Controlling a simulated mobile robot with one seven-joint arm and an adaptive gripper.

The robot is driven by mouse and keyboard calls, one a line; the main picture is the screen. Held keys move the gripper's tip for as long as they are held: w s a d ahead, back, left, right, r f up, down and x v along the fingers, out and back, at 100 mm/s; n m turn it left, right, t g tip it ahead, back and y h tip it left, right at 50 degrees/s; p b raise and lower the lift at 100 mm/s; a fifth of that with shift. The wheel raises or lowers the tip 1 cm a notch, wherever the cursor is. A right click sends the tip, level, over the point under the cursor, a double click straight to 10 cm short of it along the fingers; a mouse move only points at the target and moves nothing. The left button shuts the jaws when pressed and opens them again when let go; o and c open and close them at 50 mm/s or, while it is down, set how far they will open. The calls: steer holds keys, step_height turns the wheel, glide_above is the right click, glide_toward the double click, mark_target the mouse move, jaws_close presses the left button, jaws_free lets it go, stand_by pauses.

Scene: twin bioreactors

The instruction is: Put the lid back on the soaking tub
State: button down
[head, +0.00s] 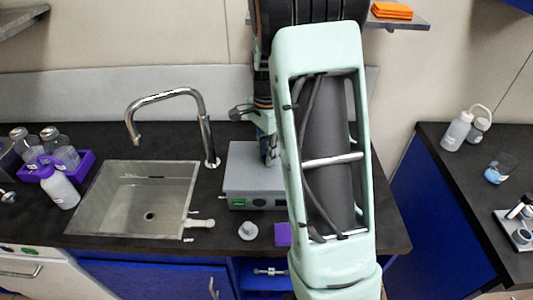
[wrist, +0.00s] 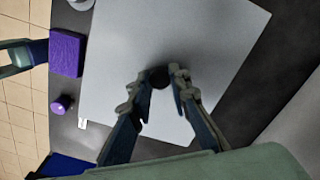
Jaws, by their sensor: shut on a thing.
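The soaking tub (head: 250,196) is a grey box with a green display on its front, on the dark counter right of the sink. Its lid (wrist: 210,40) is a flat grey plate with a small dark knob (wrist: 159,78), filling the middle of the wrist view. My gripper (wrist: 161,75) is shut on the knob, one finger on each side. In the head view the lid (head: 243,158) lies level over the tub's top. I cannot tell whether it rests fully on the rim. My arm hides the tub's right side.
The sink (head: 150,215) with its curved tap (head: 205,130) is left of the tub. A purple block (head: 283,235) and a small white item (head: 248,231) lie in front of the tub. Purple racks with bottles (head: 60,165) stand at the far left.

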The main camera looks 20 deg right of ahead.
steer(key=c, duration=1.2)
jaws_free()
steer(key=shift+c, duration=0.2)
steer(key=shift+r, duration=0.1)
steer(key=shift+r+p, duration=2.6)
steer(key=shift+r, duration=0.85)
steer(key=shift+c, duration=0.6)
jaws_close()
steer(key=shift+f, duration=0.15)
